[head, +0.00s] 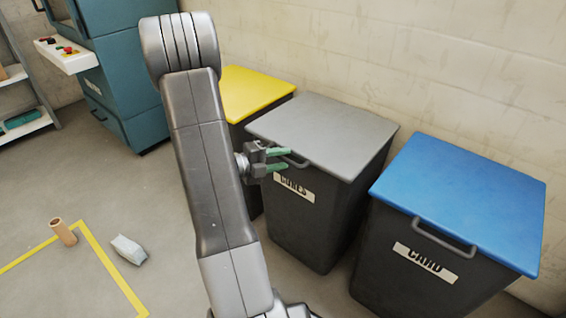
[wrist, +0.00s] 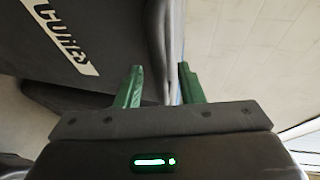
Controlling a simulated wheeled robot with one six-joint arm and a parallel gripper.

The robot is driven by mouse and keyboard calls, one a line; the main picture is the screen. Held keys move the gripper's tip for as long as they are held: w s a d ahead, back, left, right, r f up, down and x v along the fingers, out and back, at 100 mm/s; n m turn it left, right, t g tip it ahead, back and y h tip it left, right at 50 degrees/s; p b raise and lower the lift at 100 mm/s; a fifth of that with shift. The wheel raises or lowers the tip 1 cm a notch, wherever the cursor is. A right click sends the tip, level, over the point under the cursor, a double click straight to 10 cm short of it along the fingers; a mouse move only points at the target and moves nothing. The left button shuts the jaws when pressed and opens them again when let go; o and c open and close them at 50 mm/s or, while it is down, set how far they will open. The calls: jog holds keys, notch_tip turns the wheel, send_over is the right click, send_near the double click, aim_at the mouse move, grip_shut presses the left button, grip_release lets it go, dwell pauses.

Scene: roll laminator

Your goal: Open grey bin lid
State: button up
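The grey bin lid (head: 330,128) lies shut on a dark bin (head: 312,228) with a label that seems to read CORES. The lid's handle (head: 297,162) is at its front edge, partly hidden by my gripper. My gripper (head: 288,159) is at the front left of that lid, right by the handle. In the wrist view my gripper (wrist: 160,68) has its two green fingers apart, with the edge of the bin and lid (wrist: 159,35) between and beyond them. The handle cannot be made out there, and I cannot tell whether the fingers touch it.
A blue-lidded bin (head: 465,195) labelled CARD stands to the right, and a yellow-lidded bin (head: 250,90) to the left. The wall (head: 420,60) is close behind. A brown tube (head: 63,232) and a white block (head: 128,249) lie on the floor by yellow tape (head: 112,270).

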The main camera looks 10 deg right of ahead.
jog(key=shift+w+d+f, duration=0.1)
jog(key=shift+d, duration=0.5)
jog(key=shift+c, duration=0.4)
grip_shut()
